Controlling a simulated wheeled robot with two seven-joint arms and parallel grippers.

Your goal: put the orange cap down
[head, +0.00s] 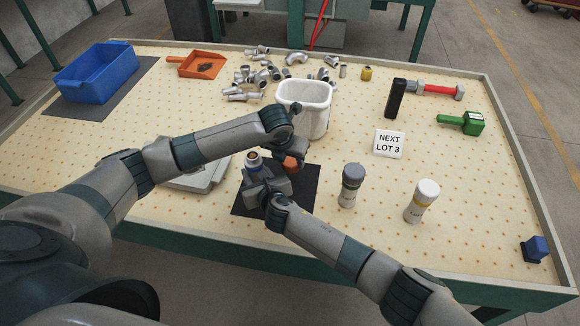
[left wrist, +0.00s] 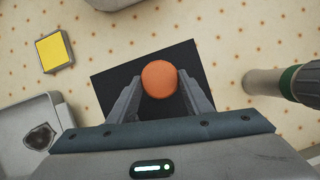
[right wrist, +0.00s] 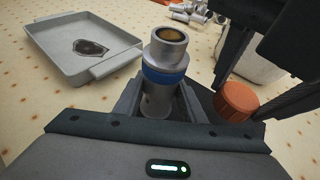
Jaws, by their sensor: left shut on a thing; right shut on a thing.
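The orange cap (head: 291,163) is between the fingers of my left gripper (head: 287,153), which is shut on it above the black mat (head: 307,196). The left wrist view shows the cap (left wrist: 159,78) at the fingertips with the mat behind it. My right gripper (right wrist: 160,108) is shut on an upright, uncapped grey cylindrical container with a blue band (right wrist: 166,62); its open mouth faces up. In the right wrist view the cap (right wrist: 238,100) is to the right of this container, apart from it.
A grey tray (right wrist: 70,66) with a dark piece lies left of the mat. A white bin (head: 308,108) stands behind. A grey-topped bottle (head: 350,186) and a white-topped bottle (head: 422,202) stand to the right. A sign (head: 389,143) is behind them. The right front is mostly clear.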

